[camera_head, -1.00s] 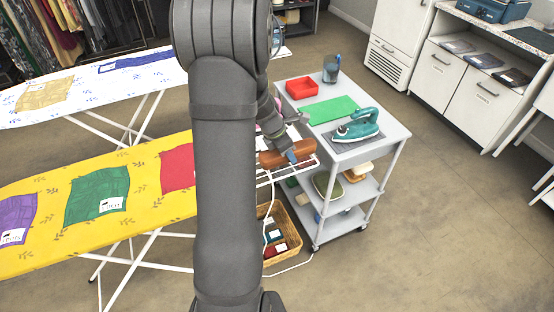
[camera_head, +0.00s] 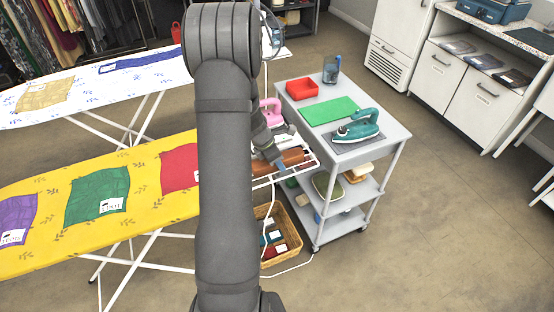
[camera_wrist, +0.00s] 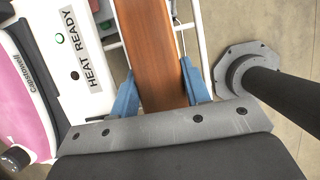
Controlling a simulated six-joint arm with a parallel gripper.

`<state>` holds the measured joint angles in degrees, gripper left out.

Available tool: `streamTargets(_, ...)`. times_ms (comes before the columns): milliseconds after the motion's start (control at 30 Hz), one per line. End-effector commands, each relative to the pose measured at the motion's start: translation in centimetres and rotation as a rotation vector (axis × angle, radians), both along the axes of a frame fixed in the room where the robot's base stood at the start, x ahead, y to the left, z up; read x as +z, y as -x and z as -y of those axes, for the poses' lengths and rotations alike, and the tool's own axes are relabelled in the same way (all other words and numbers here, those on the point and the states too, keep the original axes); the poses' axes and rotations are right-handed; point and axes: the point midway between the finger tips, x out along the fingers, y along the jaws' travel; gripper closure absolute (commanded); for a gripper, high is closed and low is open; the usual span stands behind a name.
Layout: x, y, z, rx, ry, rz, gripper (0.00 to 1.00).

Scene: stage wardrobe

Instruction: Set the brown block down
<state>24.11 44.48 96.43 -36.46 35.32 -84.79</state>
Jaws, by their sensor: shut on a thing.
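The brown block (camera_head: 292,158) is a long wooden piece at the white wire rack (camera_head: 313,163), at the right end of the yellow ironing board (camera_head: 150,205). My gripper (camera_head: 278,162) is at the block, and my arm hides part of this area. In the wrist view the block (camera_wrist: 150,45) runs between the two blue fingers of my gripper (camera_wrist: 157,85), which is shut on it. White rack wires show beside the block there. I cannot tell whether its underside touches the rack.
A pink iron (camera_head: 270,112) and a "HEAT READY" panel (camera_wrist: 75,45) stand close left of the block. A wicker basket (camera_head: 290,259) is below.

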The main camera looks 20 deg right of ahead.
Motion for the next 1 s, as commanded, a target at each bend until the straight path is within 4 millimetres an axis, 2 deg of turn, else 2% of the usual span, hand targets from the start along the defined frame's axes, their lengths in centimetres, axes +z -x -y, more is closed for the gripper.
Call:
streamTargets(33, -0.2, 0.0, 0.0, 0.000, 0.000, -0.001, 1.00)
streamTargets(67, -0.2, 0.0, 0.0, 0.000, 0.000, -0.001, 0.51)
streamTargets(133, -0.1, 0.0, 0.0, 0.000, 0.000, 0.000, 0.38)
streamTargets(167, -0.1, 0.0, 0.0, 0.000, 0.000, 0.000, 0.35)
streamTargets(433, -0.1, 0.0, 0.0, 0.000, 0.000, 0.000, 0.35)
streamTargets(567, 0.7, -0.1, -0.2, 0.002, 0.001, 0.001, 0.35)
streamTargets(667, 2.0, -0.1, -0.7, 0.000, 0.001, 0.002, 0.35)
streamTargets(1000, 8.1, -0.1, -3.2, 0.002, 0.002, 0.003, 0.35)
